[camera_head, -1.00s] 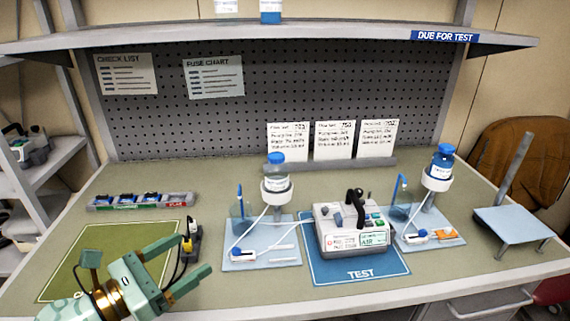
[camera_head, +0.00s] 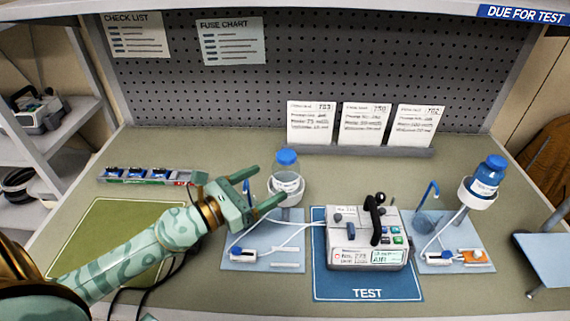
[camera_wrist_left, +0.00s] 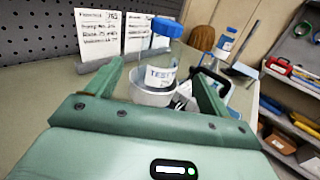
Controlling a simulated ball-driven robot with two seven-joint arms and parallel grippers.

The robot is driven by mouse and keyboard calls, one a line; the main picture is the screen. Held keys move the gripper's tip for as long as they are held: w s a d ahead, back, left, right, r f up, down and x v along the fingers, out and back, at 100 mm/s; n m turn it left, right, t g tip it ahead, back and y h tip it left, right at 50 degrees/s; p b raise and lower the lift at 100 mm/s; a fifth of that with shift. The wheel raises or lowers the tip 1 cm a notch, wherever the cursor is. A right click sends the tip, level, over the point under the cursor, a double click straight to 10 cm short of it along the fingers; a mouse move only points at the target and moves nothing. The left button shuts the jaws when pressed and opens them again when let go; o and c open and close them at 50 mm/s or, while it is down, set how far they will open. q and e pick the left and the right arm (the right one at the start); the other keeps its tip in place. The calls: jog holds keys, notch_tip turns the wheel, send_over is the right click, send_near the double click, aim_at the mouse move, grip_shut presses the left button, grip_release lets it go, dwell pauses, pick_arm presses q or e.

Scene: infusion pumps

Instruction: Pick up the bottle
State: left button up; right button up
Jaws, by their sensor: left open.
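A clear bottle with a blue cap (camera_head: 287,161) sits upright in a white ring holder (camera_head: 287,199) left of the pump. It also shows in the left wrist view (camera_wrist_left: 161,55), beyond and between the fingers, with "TEST" on its label. A second, bluer bottle (camera_head: 487,177) stands tilted in a holder at the right. My left gripper (camera_head: 262,188) is open and empty, with its fingers pointing at the near bottle from the left; the wrist view shows the open jaws (camera_wrist_left: 158,85) too. My right gripper is not in view.
An infusion pump (camera_head: 367,240) with a black handle stands on the blue TEST mat (camera_head: 367,287). Tubes run from the holder's base plate (camera_head: 262,260) to the pump. Cards (camera_head: 365,124) stand behind. A fuse tray (camera_head: 147,177) and green mat (camera_head: 98,232) lie at the left.

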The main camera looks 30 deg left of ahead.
aim_at(276, 178)
pick_arm(q)
jog(key=x, duration=0.3)
jog(key=shift+w+d+p, duration=0.15)
jog(key=shift+p, duration=0.25)
jog(key=p+x, duration=0.1)
jog(key=x, duration=0.3)
jog(key=shift+w, duration=0.3)
jog(key=shift+w+d, duration=0.15)
jog(key=shift+w, duration=0.15)
jog(key=c, duration=1.1)
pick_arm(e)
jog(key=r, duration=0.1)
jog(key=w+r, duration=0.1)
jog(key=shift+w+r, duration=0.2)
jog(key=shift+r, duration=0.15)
